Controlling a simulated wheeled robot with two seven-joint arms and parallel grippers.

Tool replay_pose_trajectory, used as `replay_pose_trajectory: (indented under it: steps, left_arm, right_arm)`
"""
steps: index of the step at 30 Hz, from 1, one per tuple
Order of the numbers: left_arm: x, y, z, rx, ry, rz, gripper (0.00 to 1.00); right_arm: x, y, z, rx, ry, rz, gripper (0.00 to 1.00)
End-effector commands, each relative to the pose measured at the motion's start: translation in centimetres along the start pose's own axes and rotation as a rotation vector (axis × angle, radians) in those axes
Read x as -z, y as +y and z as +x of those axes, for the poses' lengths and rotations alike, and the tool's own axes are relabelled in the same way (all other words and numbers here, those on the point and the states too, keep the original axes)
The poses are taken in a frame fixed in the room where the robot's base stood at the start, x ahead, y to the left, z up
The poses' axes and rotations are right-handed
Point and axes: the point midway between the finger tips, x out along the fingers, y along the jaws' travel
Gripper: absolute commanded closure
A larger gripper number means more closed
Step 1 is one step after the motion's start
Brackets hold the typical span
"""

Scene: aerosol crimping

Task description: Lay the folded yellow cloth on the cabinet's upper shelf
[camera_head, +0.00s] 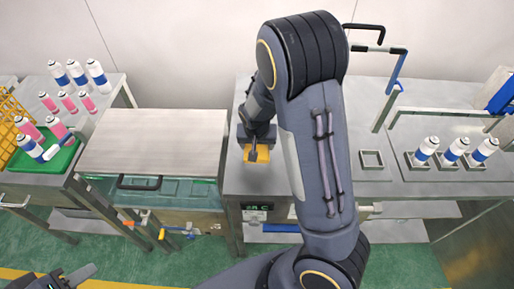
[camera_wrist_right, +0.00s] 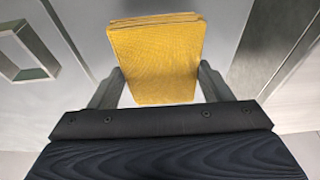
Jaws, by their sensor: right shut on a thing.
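The folded yellow cloth (camera_head: 262,156) is at the metal worktop between the closed-lidded unit and the long bench. It fills the middle of the right wrist view (camera_wrist_right: 157,55) as a flat folded stack. My right gripper (camera_head: 254,150) points down, with a finger on each side of the cloth, shut on it. Whether the cloth touches the worktop is unclear. My left gripper (camera_head: 72,279) is at the bottom left, partly cut off, away from the cloth; its opening is unclear. A metal cabinet-like unit (camera_head: 152,145) with a glassy front and black handle stands left of the cloth. Its inner shelves are not clear.
A left table holds several bottles, a green tray (camera_head: 62,158) and a yellow rack (camera_head: 8,125). The right bench holds an empty square holder (camera_head: 371,159) and white-blue cans (camera_head: 452,150) in holders. My right arm hides part of the middle.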

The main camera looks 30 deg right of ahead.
Motion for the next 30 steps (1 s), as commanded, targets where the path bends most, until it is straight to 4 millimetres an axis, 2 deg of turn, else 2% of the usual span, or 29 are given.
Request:
replay_pose_trajectory:
  steps: [5, 16, 17, 21, 30]
  left_arm:
    - [0.3, 0.2, -0.6, 0.000, 0.000, 0.000, 0.61]
    - [0.1, 0.1, -0.1, 0.000, 0.000, 0.000, 0.61]
    - [0.1, 0.1, -0.1, 0.000, 0.000, 0.000, 0.61]
    - [0.1, 0.1, -0.2, 0.000, 0.000, 0.000, 0.61]
    - [0.2, 0.1, -0.3, 0.000, 0.000, 0.000, 0.61]
  right_arm:
    - [-0.7, 0.0, 1.9, -0.002, -0.003, -0.001, 0.50]
    - [-0.8, 0.0, 2.4, -0.001, -0.002, 0.000, 0.50]
    - [-0.8, 0.0, 2.4, -0.001, -0.002, 0.000, 0.27]
    - [-0.8, 0.0, 2.3, -0.001, -0.002, 0.000, 0.09]
    - [-0.8, 0.0, 2.1, -0.001, -0.002, 0.000, 0.06]
